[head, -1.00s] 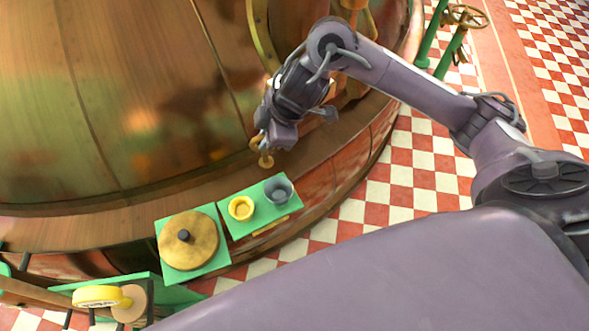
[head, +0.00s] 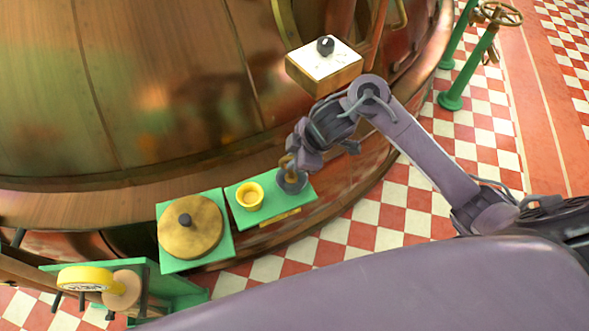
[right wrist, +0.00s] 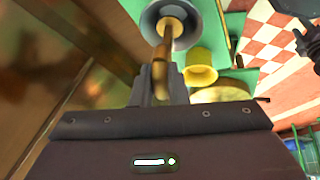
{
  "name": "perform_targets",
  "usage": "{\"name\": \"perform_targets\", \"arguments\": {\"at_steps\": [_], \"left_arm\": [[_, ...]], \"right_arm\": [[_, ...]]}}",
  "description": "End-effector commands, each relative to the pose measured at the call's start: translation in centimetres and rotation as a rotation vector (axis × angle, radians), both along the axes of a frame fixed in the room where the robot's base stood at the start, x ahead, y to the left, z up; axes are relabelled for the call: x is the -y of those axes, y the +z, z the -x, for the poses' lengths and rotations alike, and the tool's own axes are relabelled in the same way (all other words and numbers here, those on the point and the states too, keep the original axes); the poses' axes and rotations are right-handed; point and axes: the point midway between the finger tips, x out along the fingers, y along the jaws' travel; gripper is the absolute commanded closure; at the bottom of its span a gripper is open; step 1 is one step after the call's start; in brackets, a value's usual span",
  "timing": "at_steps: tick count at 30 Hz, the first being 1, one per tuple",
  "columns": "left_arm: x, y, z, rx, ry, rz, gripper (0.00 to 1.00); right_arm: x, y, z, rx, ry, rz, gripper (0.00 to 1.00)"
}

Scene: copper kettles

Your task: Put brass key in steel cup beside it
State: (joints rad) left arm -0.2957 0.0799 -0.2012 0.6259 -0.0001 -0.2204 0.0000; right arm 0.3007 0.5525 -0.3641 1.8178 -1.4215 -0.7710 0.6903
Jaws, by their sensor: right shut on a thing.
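My right gripper (head: 292,157) is shut on the brass key (head: 287,164), which hangs down from the fingers. The steel cup (head: 301,185) stands on the right part of a green stand, directly under the key. In the right wrist view the key (right wrist: 164,50) runs from the fingers to the cup (right wrist: 150,22), and its far end shows inside the outline of the rim. I cannot tell whether that end is below the rim or just above it. My left gripper is not in view.
A yellow cup (head: 250,196) stands just left of the steel cup on the green stand (head: 271,208). A round brass lid with a dark knob (head: 190,228) lies further left. The large copper kettle (head: 130,80) rises behind. A white-topped box (head: 325,65) sits beyond my right arm.

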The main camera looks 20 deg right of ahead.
Motion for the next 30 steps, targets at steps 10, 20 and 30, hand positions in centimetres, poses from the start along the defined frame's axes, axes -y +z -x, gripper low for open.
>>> {"name": "perform_targets", "arguments": {"at_steps": [10,20,30], "left_arm": [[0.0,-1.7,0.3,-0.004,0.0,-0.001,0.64],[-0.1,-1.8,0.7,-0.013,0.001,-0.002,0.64],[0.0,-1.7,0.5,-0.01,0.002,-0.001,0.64]], "right_arm": [[0.0,-4.0,0.0,0.0,-0.001,0.0,1.0],[0.0,-4.3,0.0,-0.001,0.0,0.001,1.0],[0.0,-4.2,0.0,-0.001,0.0,0.001,0.65]]}}
